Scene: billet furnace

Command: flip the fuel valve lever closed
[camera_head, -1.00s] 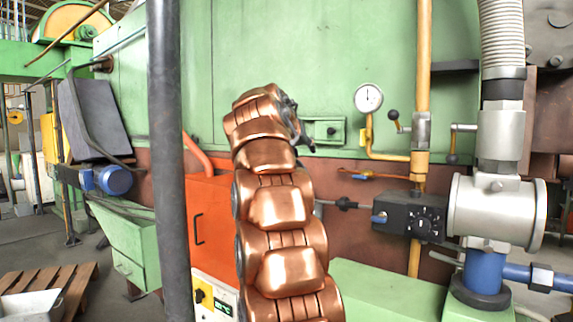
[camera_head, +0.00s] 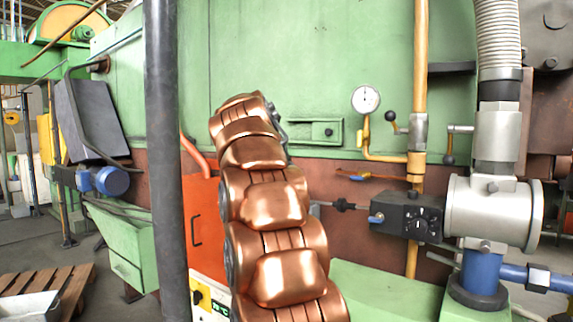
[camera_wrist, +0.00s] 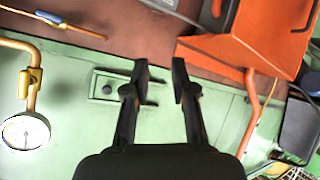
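A yellow vertical gas pipe (camera_head: 421,60) carries a grey valve body (camera_head: 418,131) in the head view. A lever with a black ball knob (camera_head: 391,116) sticks out at its upper left. Another black-knobbed lever (camera_head: 449,158) hangs at its right. I cannot tell for certain which is the fuel valve lever. In the wrist view neither black-knobbed lever shows, but a thin line with a blue and yellow handle (camera_wrist: 48,18) does. My gripper (camera_wrist: 160,70) is open and empty, facing the green wall near a latch plate (camera_wrist: 107,88). In the head view my copper arm mostly hides it.
A pressure gauge (camera_head: 366,99) on a yellow pipe stands left of the valve; it also shows in the wrist view (camera_wrist: 26,131). A black control box (camera_head: 408,219) and grey blower housing (camera_head: 492,212) lie below right. A dark post (camera_head: 165,150) and orange cabinet (camera_head: 203,225) are left.

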